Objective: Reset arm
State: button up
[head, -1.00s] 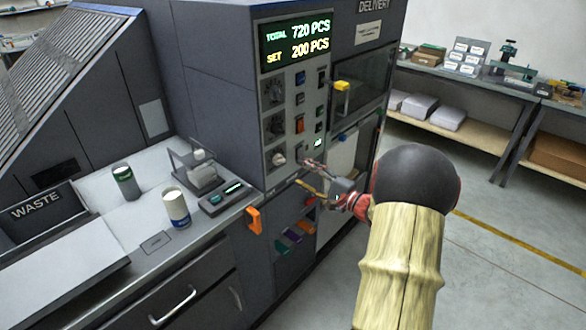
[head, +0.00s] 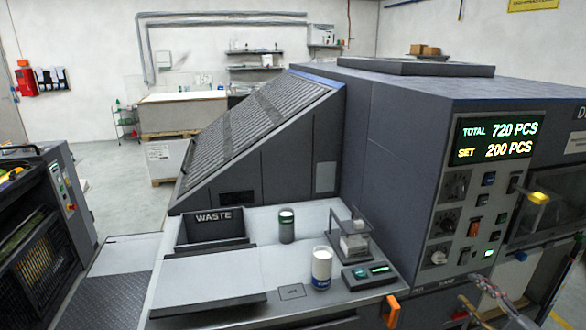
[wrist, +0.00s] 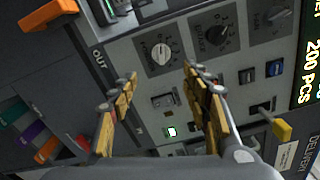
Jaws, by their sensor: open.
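My gripper (wrist: 160,105) is open in the wrist view, with its two yellow-padded fingers apart and nothing between them. It is in front of the control panel (wrist: 183,75) of the grey machine. A white knob (wrist: 160,52), a switch and a lit green button (wrist: 171,132) show between or near the fingers. In the head view, part of my gripper (head: 490,297) shows at the lower right, below the panel; the rest of the arm is out of the picture.
The machine's display (head: 497,138) reads TOTAL 720 PCS and SET 200 PCS. A yellow-tipped lever (head: 538,197) sticks out right of the panel. A worktop (head: 215,270) holds a WASTE bin (head: 210,232), a dark can (head: 287,226) and a white can (head: 321,268). Open floor lies at left.

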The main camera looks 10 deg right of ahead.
jog(key=s+a+f+g+y, duration=0.3)
jog(key=a+f+g, duration=0.1)
jog(key=a+f, duration=0.3)
jog(key=s+a+n+g+y, duration=0.1)
jog(key=s+a+n+g, duration=0.25)
jog(key=a, duration=0.35)
jog(key=s+a+n+g+y, duration=0.1)
jog(key=s+a+n+g, duration=0.1)
jog(key=s+a+g, duration=0.45)
jog(key=s+a+r+n+h, duration=0.2)
jog(key=a+r+n+h, duration=0.1)
jog(key=a+r+n, duration=0.4)
jog(key=s+a+r+n+t+h, duration=0.1)
jog(key=s+a+r+n+h, duration=0.2)
jog(key=a+r+n, duration=0.4)
jog(key=shift+s+a+r+n+t+p, duration=0.35)
jog(key=shift+a+n, duration=0.1)
jog(key=shift+a, duration=1.3)
